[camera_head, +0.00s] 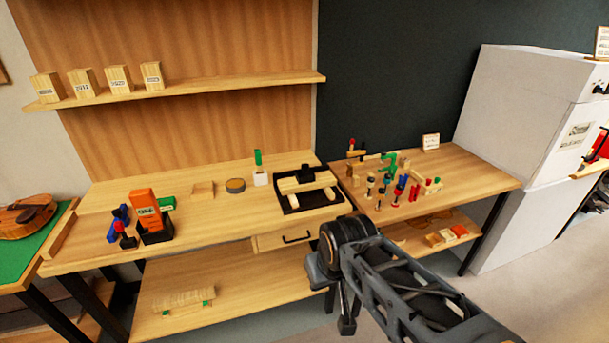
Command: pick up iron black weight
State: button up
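A small black block (305,173), which looks like the iron weight, rests on pale wooden pieces (292,185) in a shallow black tray (315,208). The tray is on the right end of the wooden bench. My gripper (347,325) hangs at the end of my arm, low in front of the bench, below and to the right of the tray. It is well apart from the weight. Its fingers are small and dark, and I cannot tell whether they are open.
An orange box (146,208) is farther left. A second table (480,180) with many small tools adjoins on the right. A drawer (298,235) is below the tray.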

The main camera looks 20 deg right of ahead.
aim_at(306, 174)
jog(key=u, duration=4.05)
jog(key=k, duration=1.7)
jog(key=z, duration=1.6)
jog(key=i, duration=0.55)
jog(key=z, duration=0.05)
